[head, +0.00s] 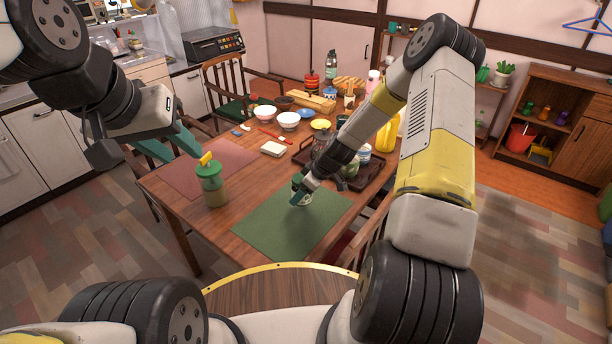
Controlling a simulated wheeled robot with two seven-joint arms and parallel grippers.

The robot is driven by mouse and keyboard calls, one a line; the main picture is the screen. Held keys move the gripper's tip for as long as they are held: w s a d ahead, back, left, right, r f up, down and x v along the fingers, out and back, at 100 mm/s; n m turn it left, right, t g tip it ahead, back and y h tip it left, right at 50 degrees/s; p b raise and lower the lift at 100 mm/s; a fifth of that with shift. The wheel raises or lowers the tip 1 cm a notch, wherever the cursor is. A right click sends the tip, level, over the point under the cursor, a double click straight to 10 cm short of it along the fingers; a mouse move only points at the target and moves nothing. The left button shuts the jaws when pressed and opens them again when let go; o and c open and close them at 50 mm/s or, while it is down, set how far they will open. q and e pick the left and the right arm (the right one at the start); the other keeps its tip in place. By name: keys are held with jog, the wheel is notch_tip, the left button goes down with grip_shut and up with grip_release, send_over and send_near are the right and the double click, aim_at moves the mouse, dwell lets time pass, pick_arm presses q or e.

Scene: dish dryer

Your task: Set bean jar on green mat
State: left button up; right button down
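The green mat (285,228) lies flat on the front right part of the wooden table. A small pale jar (298,181), perhaps the bean jar, is at the mat's upper middle and partly hidden by my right gripper (302,190). The teal fingertips of that gripper are at the jar, low over the mat. I cannot tell whether they grip it. My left gripper (147,147) is open and empty, in the air left of the table. A clear jar with a green lid and yellow top (211,186) stands upright between the two mats.
A red-brown mat (205,167) lies at left. White bowls (288,120), a pale square block (274,148) and bottles (331,64) stand farther back. The green mat's front is clear.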

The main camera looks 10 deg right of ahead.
jog(key=w+d, duration=0.2)
jog(key=w, duration=0.1)
jog(key=w+d, duration=0.1)
jog(key=d, duration=0.1)
jog(key=shift+w+f, duration=0.25)
jog(key=shift+f, duration=0.05)
jog(key=shift+w+d+f, duration=0.15)
jog(key=shift+w+d, duration=0.05)
jog(key=shift+d, duration=0.05)
jog(key=shift+f, duration=1.6)
jog(key=shift+f, duration=0.15)
jog(key=shift+c, duration=1.5)
grip_release()
